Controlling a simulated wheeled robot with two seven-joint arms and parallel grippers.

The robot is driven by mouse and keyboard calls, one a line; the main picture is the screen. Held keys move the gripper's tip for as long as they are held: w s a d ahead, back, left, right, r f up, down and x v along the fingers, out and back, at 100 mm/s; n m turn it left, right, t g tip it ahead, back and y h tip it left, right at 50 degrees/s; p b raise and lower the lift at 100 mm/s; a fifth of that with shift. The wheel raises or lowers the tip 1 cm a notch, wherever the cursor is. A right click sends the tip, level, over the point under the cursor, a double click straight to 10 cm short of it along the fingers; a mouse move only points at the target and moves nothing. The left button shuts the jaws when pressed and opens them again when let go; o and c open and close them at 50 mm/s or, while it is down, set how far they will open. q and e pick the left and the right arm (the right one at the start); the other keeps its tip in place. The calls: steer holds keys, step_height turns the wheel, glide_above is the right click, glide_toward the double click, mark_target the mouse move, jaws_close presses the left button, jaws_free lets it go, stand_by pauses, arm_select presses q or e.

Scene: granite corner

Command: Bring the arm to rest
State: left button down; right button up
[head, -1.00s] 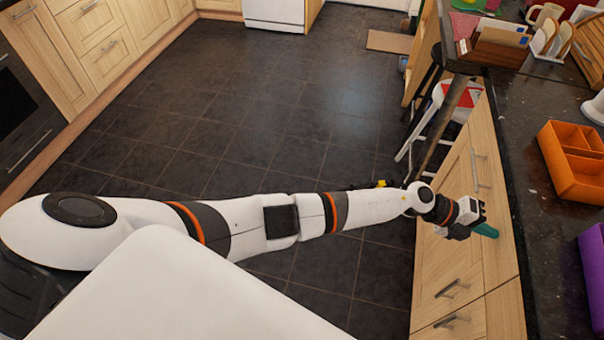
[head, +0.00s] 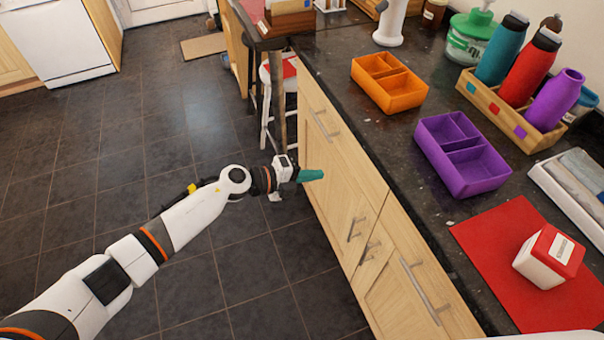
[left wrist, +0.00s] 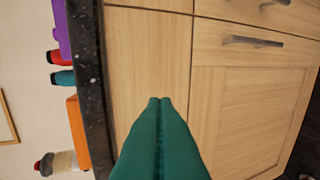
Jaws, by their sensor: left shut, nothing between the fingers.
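My left arm reaches in from the lower left of the head view. Its gripper (head: 311,175) has green fingers pressed together with nothing between them. It hangs over the floor, in front of the wooden cabinet doors (head: 340,180) and below the counter's edge. In the left wrist view the shut green fingers (left wrist: 160,102) point toward the wooden cabinet front (left wrist: 150,60); whether they touch it I cannot tell. My right gripper is in neither view.
The dark counter (head: 440,215) holds an orange box (head: 392,95), a purple box (head: 463,165), a wooden crate (head: 500,112) of bottles and a red mat (head: 500,260) with a red-and-white box (head: 549,257). Stools (head: 270,100) stand beyond the arm. Floor (head: 120,140) is clear at left.

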arm_select(q)
steer(key=s+a+f+n+t+y, duration=0.3)
steer(key=a+f+n+y, duration=0.1)
steer(key=a+f+n, duration=0.6)
steer(key=s+a+f+n+t+y, duration=0.25)
steer(key=a+f+n, duration=0.5)
steer(key=f, duration=0.55)
steer(key=s+a+f+n+g+y, duration=0.2)
steer(key=s+a+f+n+y, duration=0.15)
steer(key=s+f, duration=0.45)
steer(key=s+a+f+n+g+y, duration=0.2)
steer(key=s+a+f+n, duration=0.4)
steer(key=s, duration=0.5)
steer(key=s+a+f+n+g+y, duration=0.1)
steer(key=s+f+g, duration=0.1)
steer(key=s, duration=0.9)
steer(key=s+f+n+g, duration=0.2)
steer(key=s+f, duration=0.3)
steer(key=s, duration=0.7)
steer(key=shift+a+g+y, duration=0.4)
steer(key=shift+g, duration=0.15)
steer(key=shift+s, duration=0.1)
